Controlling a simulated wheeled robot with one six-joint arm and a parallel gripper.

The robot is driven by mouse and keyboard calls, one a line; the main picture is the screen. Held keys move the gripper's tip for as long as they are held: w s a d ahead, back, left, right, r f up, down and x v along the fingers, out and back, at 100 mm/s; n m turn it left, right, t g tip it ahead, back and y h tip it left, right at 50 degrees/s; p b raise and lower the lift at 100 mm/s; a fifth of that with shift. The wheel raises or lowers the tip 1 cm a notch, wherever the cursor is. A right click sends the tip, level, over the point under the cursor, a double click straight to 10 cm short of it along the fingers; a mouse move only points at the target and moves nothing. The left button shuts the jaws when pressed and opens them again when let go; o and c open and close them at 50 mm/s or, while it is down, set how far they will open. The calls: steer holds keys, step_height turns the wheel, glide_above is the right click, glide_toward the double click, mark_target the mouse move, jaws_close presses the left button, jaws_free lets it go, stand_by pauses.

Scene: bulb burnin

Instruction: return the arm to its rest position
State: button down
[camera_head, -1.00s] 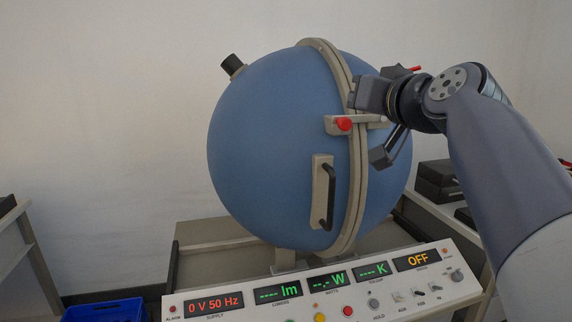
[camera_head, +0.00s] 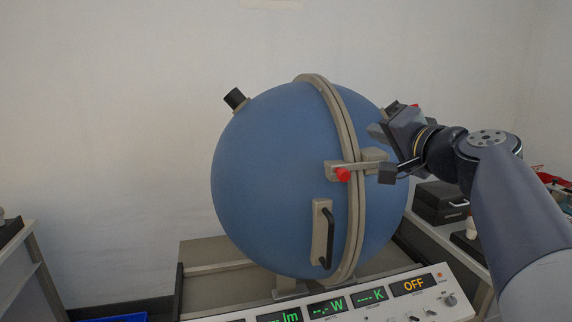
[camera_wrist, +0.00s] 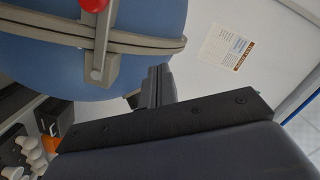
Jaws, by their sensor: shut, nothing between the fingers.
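My gripper (camera_head: 386,152) is shut and empty at the right side of the big blue sphere (camera_head: 275,175) in the head view. It is close to the latch bar with the red knob (camera_head: 343,174); whether it touches the bar cannot be told. The arm bends down to the lower right of the picture. In the wrist view the shut fingers (camera_wrist: 158,85) lie below the sphere's rim band (camera_wrist: 150,45), with the red knob (camera_wrist: 95,4) at the top edge.
A control panel (camera_head: 425,307) reading OFF stands in front of the sphere. A black box (camera_head: 440,203) sits on a bench at the right. White bulb-like items (camera_wrist: 28,150) show at lower left in the wrist view. A paper notice (camera_wrist: 227,47) hangs on the wall.

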steer(key=shift+w+d+r+m+p, duration=0.2)
steer(key=shift+d+m+p, duration=0.65)
steer(key=shift+p, duration=0.6)
steer(key=shift+w+d+r+m+p, duration=0.25)
steer(key=shift+d+m+p, duration=0.45)
steer(key=shift+m+p, duration=0.5)
steer(key=shift+w+d+r+m+p, duration=0.2)
steer(key=shift+d+m+p, duration=0.55)
steer(key=shift+p, duration=0.9)
